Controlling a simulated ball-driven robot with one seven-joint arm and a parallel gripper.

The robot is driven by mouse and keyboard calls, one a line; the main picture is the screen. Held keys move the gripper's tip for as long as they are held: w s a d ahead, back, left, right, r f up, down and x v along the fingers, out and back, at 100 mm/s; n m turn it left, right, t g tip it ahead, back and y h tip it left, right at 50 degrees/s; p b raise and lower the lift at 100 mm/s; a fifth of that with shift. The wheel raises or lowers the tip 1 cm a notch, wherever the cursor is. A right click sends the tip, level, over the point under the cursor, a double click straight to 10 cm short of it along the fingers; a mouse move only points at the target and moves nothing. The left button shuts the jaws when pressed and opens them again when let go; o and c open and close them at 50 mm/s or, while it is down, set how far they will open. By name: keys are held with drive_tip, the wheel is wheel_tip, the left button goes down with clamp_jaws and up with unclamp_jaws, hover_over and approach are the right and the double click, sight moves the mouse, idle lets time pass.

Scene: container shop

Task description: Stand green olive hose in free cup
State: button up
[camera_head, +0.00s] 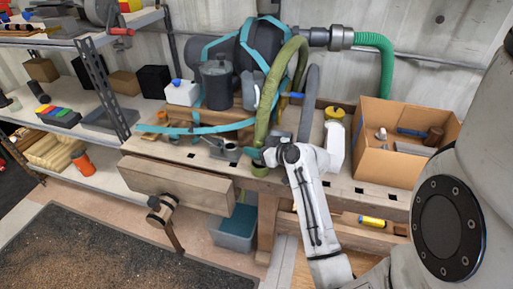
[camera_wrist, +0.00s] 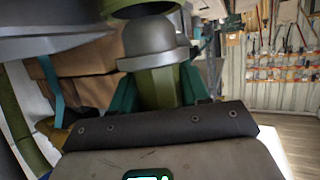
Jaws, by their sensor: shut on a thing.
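A grey hose (camera_head: 309,100) hangs behind my wrist. A yellow-topped container (camera_head: 334,113) and an open cardboard box (camera_head: 375,165) stand to the right. A dark canister (camera_head: 217,85) and teal straps (camera_head: 195,128) are to the left. A wooden vise (camera_head: 175,185) juts from the bench front.

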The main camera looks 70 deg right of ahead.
drive_tip(key=shift+f+b, duration=1.35)
drive_tip(key=shift+b, duration=0.05)
idle(1.5)
drive_tip(key=o, duration=1.3)
drive_tip(key=shift+c, duration=0.2)
